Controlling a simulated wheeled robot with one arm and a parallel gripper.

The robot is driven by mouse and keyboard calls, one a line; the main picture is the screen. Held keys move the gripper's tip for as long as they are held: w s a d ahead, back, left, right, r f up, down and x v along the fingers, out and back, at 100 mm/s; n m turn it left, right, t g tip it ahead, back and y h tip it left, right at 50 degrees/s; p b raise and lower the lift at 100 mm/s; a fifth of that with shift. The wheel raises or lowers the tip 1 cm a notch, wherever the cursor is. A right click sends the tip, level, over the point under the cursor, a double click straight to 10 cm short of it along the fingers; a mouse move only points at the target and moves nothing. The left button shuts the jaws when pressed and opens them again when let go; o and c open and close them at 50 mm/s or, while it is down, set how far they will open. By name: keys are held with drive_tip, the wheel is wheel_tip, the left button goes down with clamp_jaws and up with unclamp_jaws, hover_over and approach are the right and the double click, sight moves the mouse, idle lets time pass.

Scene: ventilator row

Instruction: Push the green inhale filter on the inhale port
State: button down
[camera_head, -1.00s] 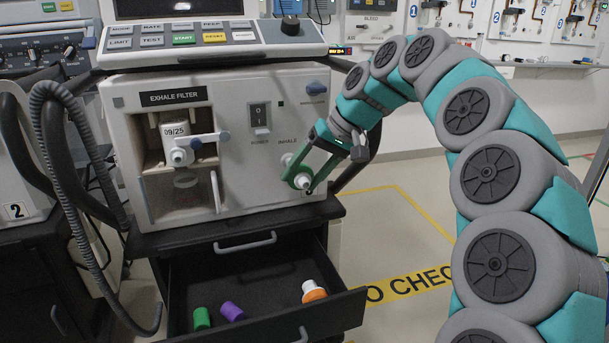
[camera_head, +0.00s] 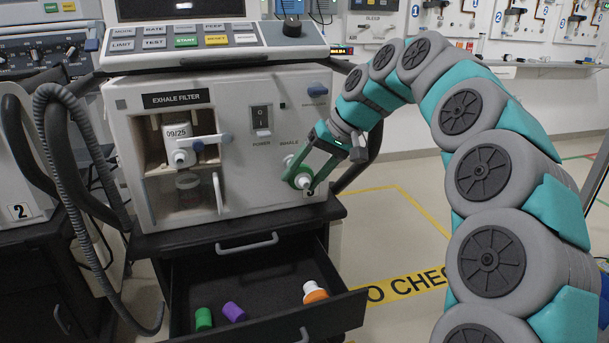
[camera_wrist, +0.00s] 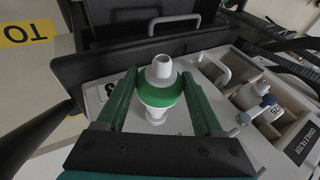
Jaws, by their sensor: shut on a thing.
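The green inhale filter (camera_wrist: 157,97) has a green band and white ends. My gripper (camera_head: 303,178) is shut on it, with one green finger on each side of the band in the wrist view. In the head view the filter's white end (camera_head: 304,181) faces outward at the lower right of the ventilator front. A pale inhale port (camera_head: 288,159) partly shows below the INHALE label, just left of my gripper. In the wrist view the filter's rear end points at the ventilator front. My fingers and the filter hide whether it touches a port.
The open drawer (camera_head: 190,296) below holds a green cylinder (camera_head: 204,319), a purple cylinder (camera_head: 233,312) and an orange-and-white filter (camera_head: 314,292). The exhale filter (camera_head: 181,142) sits in its bay at the left. A grey hose (camera_head: 88,137) hangs at the left.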

drive_tip(key=shift+w+a+r+p, duration=0.1)
drive_tip(key=shift+w+a+p, duration=0.15)
drive_tip(key=shift+w, duration=0.25)
drive_tip(key=shift+w+a+p, duration=0.1)
drive_tip(key=shift+w+p, duration=0.25)
drive_tip(key=shift+w, duration=0.15)
idle(0.8)
unclamp_jaws()
